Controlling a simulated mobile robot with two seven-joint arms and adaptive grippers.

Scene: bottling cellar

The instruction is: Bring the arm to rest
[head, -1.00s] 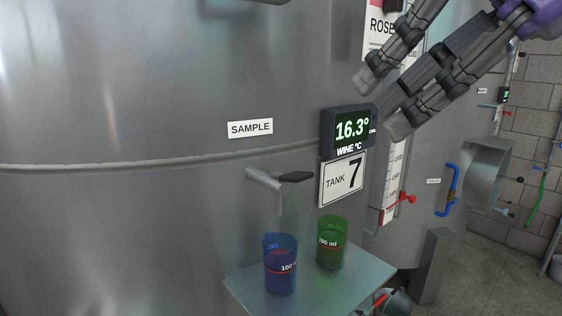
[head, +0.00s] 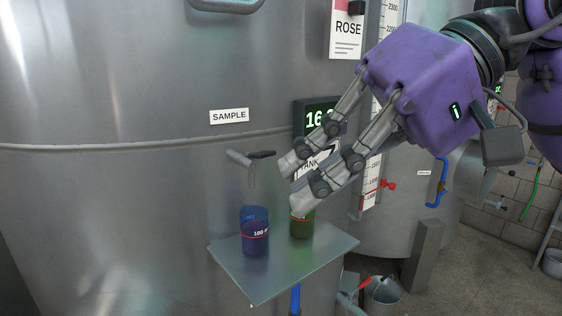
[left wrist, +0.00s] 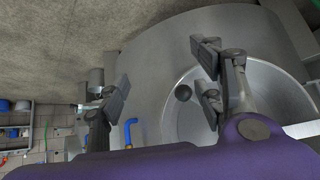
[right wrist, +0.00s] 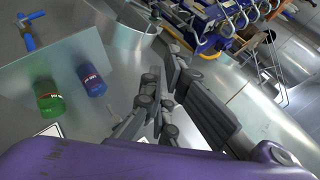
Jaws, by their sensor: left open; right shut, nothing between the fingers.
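My right gripper (head: 296,184) is in the head view, reaching in from the upper right with its fingers pointing down and left. It is shut and empty, in front of the tank and just above the green beaker (head: 301,227). Its fingers partly hide the temperature display (head: 317,113) and the tank 7 sign. Its fingers also show in the right wrist view (right wrist: 160,88). My left gripper shows only in the left wrist view (left wrist: 163,78), open and empty, with a tank with a round opening (left wrist: 190,125) behind it.
A blue beaker (head: 254,240) and the green beaker stand on a glassy shelf (head: 270,280) below the sample tap (head: 240,158). A red-handled valve (head: 388,184) and a bucket (head: 384,292) are to the right.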

